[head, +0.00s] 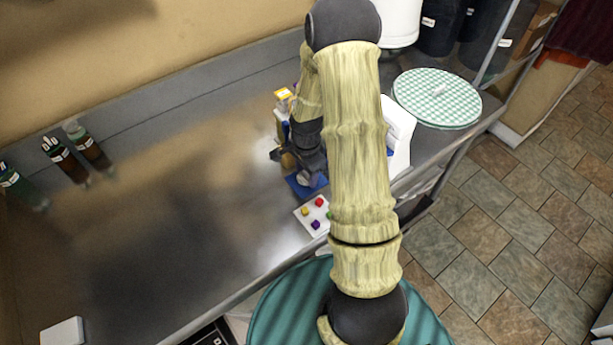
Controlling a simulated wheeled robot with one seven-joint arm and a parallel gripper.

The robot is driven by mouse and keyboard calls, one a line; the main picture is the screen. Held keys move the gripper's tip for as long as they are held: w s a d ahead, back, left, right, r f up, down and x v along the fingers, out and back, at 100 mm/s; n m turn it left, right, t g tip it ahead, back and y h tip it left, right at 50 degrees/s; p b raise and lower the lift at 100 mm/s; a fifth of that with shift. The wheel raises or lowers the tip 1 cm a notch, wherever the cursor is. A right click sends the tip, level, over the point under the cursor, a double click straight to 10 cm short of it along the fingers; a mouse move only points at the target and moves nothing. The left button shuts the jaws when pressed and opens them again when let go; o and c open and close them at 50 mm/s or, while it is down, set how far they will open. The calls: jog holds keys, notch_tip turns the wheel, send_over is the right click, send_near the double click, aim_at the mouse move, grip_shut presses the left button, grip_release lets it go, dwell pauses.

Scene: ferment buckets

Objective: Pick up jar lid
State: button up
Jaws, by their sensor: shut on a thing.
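My gripper (303,170) is low over the steel counter, pointing down beside a blue item (307,186). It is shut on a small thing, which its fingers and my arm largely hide. I cannot tell from this view whether that thing is the jar lid. No jar lid shows clearly elsewhere on the counter; my arm covers part of the middle.
A white board with colored pieces (317,225) lies in front of my gripper. A green checkered disc (437,97) is at right, bottles (87,147) at left, a white block (62,332) at front left.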

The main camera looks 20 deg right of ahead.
jog(key=shift+r, duration=0.1)
notch_tip(320, 180, up, 10)
jog(key=shift+f+b, duration=0.1)
jog(key=shift+b, duration=0.55)
jog(key=shift+w, duration=0.1)
dwell(0.4)
